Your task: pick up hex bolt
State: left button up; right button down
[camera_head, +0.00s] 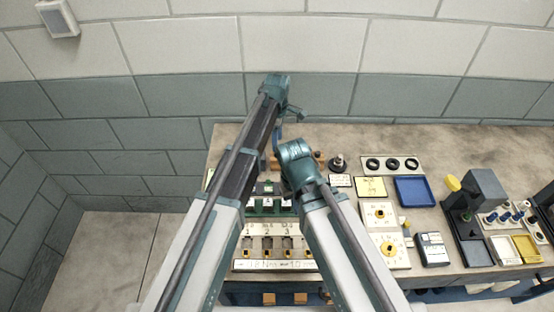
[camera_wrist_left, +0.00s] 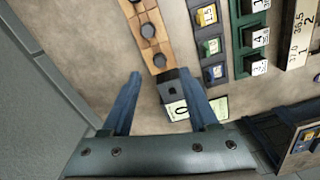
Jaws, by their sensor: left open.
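In the left wrist view, a wooden block (camera_wrist_left: 157,42) runs down from the top edge. A row of dark, roughly hexagonal heads stands in it, which look like hex bolts; the nearest clear bolt head (camera_wrist_left: 160,60) is by its lower end. My left gripper (camera_wrist_left: 163,79) is open, with its blue fingers apart and nothing gripped between them. In that picture the block's lower end and a dark piece show between the fingertips. In the head view the left gripper (camera_head: 278,136) is above the back of the bench, and my arms hide most of the block. My right gripper is hidden.
The bench (camera_head: 360,140) meets a tiled wall behind. Close to the block are a green rack (camera_wrist_left: 240,38) and a label card (camera_wrist_left: 176,110). Further right stand a dark round knob (camera_head: 338,163), a blue tray (camera_head: 414,190) and a dark press (camera_head: 484,190).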

pick_arm(q)
jog(key=shift+f+b, duration=2.65)
pick_arm(e)
jog(key=shift+f, duration=2.7)
pick_arm(q)
jog(key=shift+r, duration=0.1)
pick_arm(e)
jog(key=shift+r, duration=0.1)
pick_arm(q)
grip_shut()
